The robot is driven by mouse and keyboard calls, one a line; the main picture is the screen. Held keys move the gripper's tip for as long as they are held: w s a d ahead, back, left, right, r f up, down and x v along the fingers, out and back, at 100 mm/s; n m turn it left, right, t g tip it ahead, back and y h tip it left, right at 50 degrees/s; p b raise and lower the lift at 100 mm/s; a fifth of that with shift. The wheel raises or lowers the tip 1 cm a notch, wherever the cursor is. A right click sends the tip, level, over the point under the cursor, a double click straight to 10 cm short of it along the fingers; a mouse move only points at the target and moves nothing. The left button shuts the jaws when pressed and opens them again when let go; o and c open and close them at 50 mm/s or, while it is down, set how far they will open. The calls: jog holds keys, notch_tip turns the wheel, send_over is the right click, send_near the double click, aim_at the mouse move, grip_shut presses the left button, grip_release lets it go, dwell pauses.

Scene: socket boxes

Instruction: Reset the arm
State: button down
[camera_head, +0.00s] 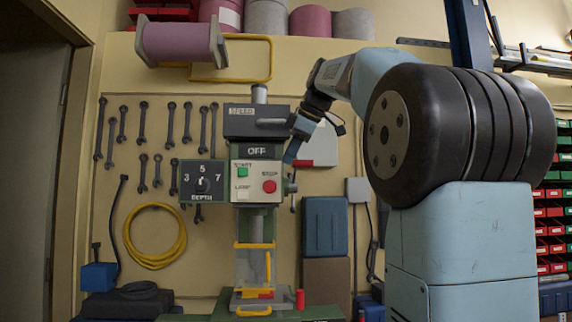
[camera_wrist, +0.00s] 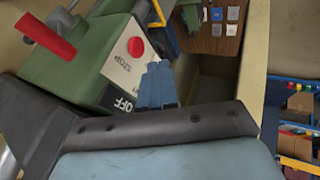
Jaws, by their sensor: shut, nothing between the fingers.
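My gripper (camera_head: 290,156) hangs at the end of my bent arm, just right of the drill press head (camera_head: 258,152) in the head view. Its blue fingers are together and empty in the wrist view (camera_wrist: 157,84), where they overlap the press's panel near the red STOP button (camera_wrist: 136,47). I cannot tell whether they touch it. The panel also carries a green START button (camera_head: 243,172), and the display above it reads OFF. A depth dial (camera_head: 203,184) marked 3, 5, 7 is at its left.
Wrenches (camera_head: 143,122) and a yellow hose (camera_head: 155,236) hang on the wall at left. Red and green bins (camera_head: 553,212) stand at far right. A red handle (camera_wrist: 46,36) juts from the press.

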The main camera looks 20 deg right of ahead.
jog(key=shift+s, duration=0.1)
dwell(0.5)
jog(key=s+a+f+m+h, duration=0.1)
jog(key=s+f+m, duration=0.3)
jog(key=s+f, duration=0.4)
jog(key=s+a+f+m+g, duration=0.1)
jog(key=s+a+f+m, duration=0.3)
jog(key=f, duration=1.3)
jog(key=s+a+f+m+h, duration=0.1)
jog(key=s+a+f+m, duration=0.2)
jog(key=s+f, duration=0.9)
jog(key=shift+s+a+f+m+h, duration=0.3)
jog(key=shift+f+m, duration=0.35)
jog(key=shift+m, duration=0.35)
